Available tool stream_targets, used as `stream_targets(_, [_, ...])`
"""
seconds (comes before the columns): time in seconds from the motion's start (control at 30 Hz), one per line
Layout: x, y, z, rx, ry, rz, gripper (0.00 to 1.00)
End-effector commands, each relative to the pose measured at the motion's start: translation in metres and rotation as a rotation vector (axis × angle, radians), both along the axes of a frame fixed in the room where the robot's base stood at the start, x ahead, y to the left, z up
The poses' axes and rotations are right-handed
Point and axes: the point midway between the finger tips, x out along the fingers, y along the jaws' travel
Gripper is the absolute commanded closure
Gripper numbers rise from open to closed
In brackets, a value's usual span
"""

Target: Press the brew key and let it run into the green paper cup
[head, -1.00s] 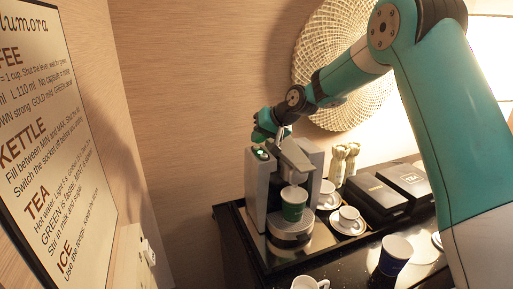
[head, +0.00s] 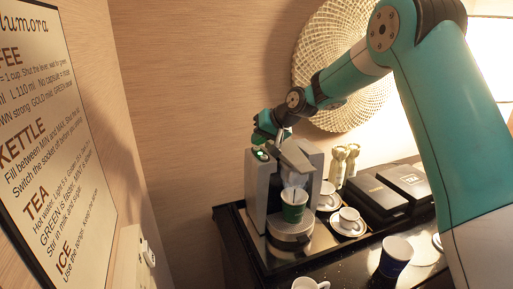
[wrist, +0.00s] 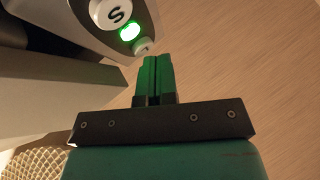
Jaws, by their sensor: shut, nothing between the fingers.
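The coffee machine (head: 257,185) stands on a tray against the wall. The green paper cup (head: 293,213) stands upright on its round drip stand, under the spout, with a pale haze at its mouth. My gripper (head: 260,137) is over the machine's top, near a lit green light (head: 262,155). In the wrist view my gripper (wrist: 157,62) is shut and empty. Its tips are beside a small round key (wrist: 143,47), next to the glowing green light (wrist: 130,31) and a larger key marked S (wrist: 113,12). I cannot tell whether the tips touch the small key.
White cups on saucers (head: 348,221) stand right of the machine, with black boxes (head: 375,197) behind. A blue paper cup (head: 395,257) and a white cup (head: 309,284) stand in front. A sign (head: 40,130) hangs on the left wall.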

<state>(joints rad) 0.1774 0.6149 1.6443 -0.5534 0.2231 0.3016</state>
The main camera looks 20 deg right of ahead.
Motion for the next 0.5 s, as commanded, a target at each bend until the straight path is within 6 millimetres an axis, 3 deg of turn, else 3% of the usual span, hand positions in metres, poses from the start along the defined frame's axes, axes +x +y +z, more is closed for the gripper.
stream_targets(0.17, [0.0001,0.0000,0.0113,-0.001,-0.001,0.000,1.00])
stream_targets(0.5, [0.0003,0.0000,0.0118,0.000,-0.002,0.000,1.00])
